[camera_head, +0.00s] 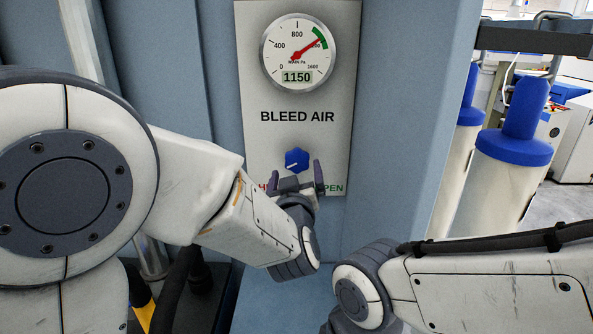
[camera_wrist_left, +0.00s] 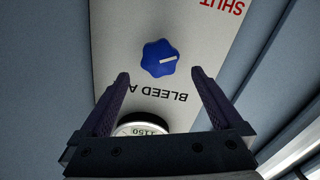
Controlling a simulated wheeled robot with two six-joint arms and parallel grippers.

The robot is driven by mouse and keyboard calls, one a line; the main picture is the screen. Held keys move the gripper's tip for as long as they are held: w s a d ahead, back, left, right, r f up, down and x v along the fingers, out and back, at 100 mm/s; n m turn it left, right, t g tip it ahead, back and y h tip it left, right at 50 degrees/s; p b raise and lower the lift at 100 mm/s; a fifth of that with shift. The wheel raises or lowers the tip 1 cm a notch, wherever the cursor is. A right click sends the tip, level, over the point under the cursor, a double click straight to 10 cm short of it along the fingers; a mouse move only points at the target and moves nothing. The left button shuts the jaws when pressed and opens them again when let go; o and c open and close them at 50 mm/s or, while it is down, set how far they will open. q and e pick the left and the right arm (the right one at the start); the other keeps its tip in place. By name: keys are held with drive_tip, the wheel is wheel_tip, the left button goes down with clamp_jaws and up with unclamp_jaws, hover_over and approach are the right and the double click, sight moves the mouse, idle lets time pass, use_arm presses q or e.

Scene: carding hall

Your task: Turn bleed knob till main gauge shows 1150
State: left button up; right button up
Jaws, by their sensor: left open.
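The main gauge (camera_head: 298,52) is at the top of the grey BLEED AIR panel (camera_head: 255,95). Its digital readout shows 1150, and its red needle points up and right to the green band. The blue lobed bleed knob (camera_head: 296,158) with a white mark is lower on the panel, above the partly covered SHUT and OPEN labels. My left gripper (camera_head: 294,178) is open just below and in front of the knob. In the left wrist view, the knob (camera_wrist_left: 156,59) lies beyond the two fingertips, apart from both. My right arm enters at lower right; its gripper is out of view.
The panel is on a blue-grey machine wall (camera_head: 400,110). Pale cylinders with blue tops (camera_head: 515,145) stand to the right. A dark horizontal bar (camera_head: 535,40) crosses the upper right. A dark hose and a yellow-marked part (camera_head: 143,310) are at lower left.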

use_arm(q)
drive_tip(key=s, duration=0.4)
drive_tip(key=shift+b, duration=0.35)
